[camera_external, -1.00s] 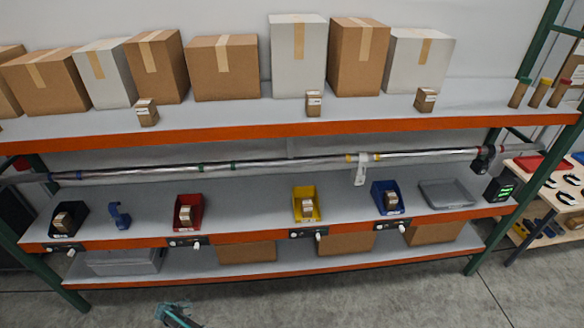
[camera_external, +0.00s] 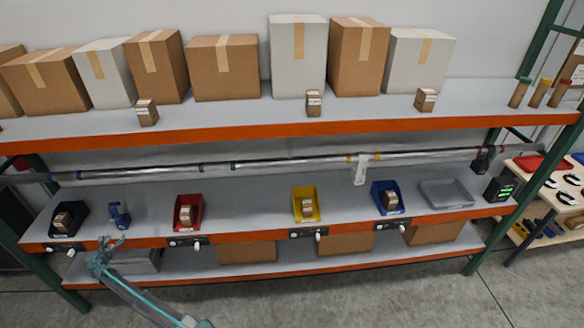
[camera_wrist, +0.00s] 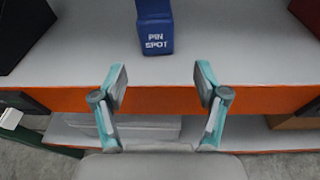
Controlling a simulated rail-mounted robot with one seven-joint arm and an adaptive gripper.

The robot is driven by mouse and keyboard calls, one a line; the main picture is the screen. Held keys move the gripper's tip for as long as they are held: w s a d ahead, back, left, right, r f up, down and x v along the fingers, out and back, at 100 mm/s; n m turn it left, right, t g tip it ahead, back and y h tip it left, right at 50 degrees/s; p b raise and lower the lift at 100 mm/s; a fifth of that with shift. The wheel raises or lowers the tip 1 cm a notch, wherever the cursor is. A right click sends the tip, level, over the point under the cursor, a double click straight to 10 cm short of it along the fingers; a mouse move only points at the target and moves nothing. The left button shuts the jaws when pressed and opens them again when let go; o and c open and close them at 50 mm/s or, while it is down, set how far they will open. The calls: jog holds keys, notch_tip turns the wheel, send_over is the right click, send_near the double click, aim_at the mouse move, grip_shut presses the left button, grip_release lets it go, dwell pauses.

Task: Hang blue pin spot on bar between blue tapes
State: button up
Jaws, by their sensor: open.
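The blue pin spot (camera_external: 119,215) stands on the middle shelf, between the black bin and the red bin. In the wrist view its lower part (camera_wrist: 154,28) shows a "PIN SPOT" label, and its top is cut off. The silver bar (camera_external: 280,163) runs along above the middle shelf. Two blue tapes, one on the left (camera_external: 50,177) and one on the right (camera_external: 79,174), mark its left end, with nothing seen hanging between them. My gripper (camera_external: 111,240) is open and empty at the shelf's front edge; in the wrist view its fingers (camera_wrist: 160,78) are apart, short of the pin spot.
Black (camera_external: 68,219), red (camera_external: 188,213), yellow (camera_external: 306,204) and blue (camera_external: 388,198) bins hold small boxes. A white fixture (camera_external: 359,170) hangs between the yellow tapes. The orange shelf edge (camera_external: 270,236) is close below my fingers. The shelf between the red and yellow bins is clear.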

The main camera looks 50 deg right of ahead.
aim_at(119, 222)
jog(key=x, duration=0.8)
jog(key=r+x, duration=0.1)
jog(key=x, duration=0.4)
jog(key=shift+w+a+b, duration=0.15)
jog(key=shift+w+b, duration=0.15)
jog(key=shift+b, duration=0.1)
jog(key=c, duration=1.1)
jog(key=shift+r, duration=0.25)
jog(key=shift+c, duration=0.2)
jog(key=shift+r+p, duration=0.75)
jog(key=shift+r, duration=0.55)
jog(key=f+v, duration=0.3)
jog(key=v, duration=1)
jog(key=shift+s+a+r, duration=0.15)
jog(key=shift+s+a, duration=0.2)
jog(key=shift+s, duration=0.15)
